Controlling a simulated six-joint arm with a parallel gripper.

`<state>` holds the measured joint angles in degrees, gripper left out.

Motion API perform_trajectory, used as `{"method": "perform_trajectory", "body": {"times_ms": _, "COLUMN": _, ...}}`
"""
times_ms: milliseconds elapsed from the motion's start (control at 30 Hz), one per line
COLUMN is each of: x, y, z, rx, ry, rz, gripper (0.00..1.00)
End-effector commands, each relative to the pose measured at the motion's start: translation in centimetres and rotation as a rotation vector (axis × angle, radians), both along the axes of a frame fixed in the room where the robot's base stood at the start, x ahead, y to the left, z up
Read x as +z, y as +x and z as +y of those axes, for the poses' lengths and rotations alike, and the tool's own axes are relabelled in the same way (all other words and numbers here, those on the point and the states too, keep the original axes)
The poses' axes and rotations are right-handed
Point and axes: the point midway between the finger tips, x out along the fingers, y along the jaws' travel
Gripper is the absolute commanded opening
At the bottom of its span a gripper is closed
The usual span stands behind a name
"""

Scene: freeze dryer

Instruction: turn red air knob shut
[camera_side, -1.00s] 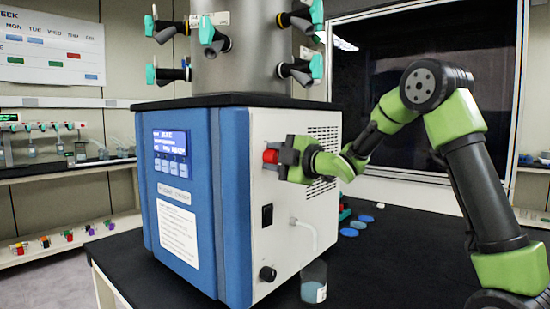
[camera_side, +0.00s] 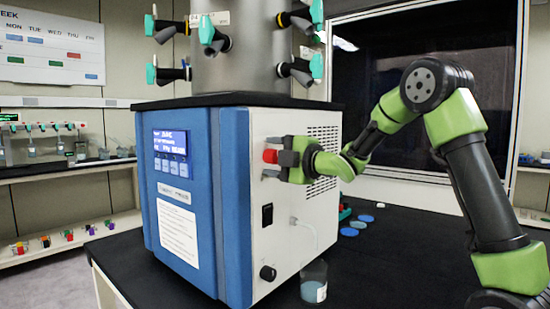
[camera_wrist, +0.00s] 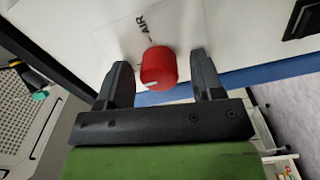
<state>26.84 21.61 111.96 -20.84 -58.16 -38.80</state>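The red air knob (camera_side: 270,156) sits on the white side panel of the freeze dryer (camera_side: 265,200), high and near its blue front. In the wrist view the red knob (camera_wrist: 158,68) lies between my two dark fingers, under the printed word AIR, with a small white mark on its lower left. My gripper (camera_side: 276,158) faces the panel at the knob.
Below the knob are a black switch (camera_side: 267,216), a pale drain tube (camera_side: 308,228) and a black knob (camera_side: 267,273). A beaker (camera_side: 314,282) with blue liquid stands on the black table (camera_side: 400,270). Blue discs (camera_side: 349,232) lie behind it.

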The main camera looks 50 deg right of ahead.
Motion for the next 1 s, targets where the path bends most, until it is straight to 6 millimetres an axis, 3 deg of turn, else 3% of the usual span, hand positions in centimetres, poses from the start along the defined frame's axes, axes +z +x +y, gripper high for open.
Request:
{"method": "perform_trajectory", "body": {"times_ms": 267, "x": 0.0, "y": -0.5, "z": -0.1, "rx": -0.003, "ry": 0.002, "rz": 0.001, "gripper": 0.61}}
{"method": "perform_trajectory", "body": {"times_ms": 700, "x": 0.0, "y": -8.1, "z": -0.1, "rx": -0.006, "ry": 0.000, "rz": 0.000, "gripper": 0.61}}
{"method": "perform_trajectory", "body": {"times_ms": 1000, "x": 0.0, "y": -10.0, "z": 0.0, "rx": -0.001, "ry": 0.000, "rz": 0.000, "gripper": 0.61}}
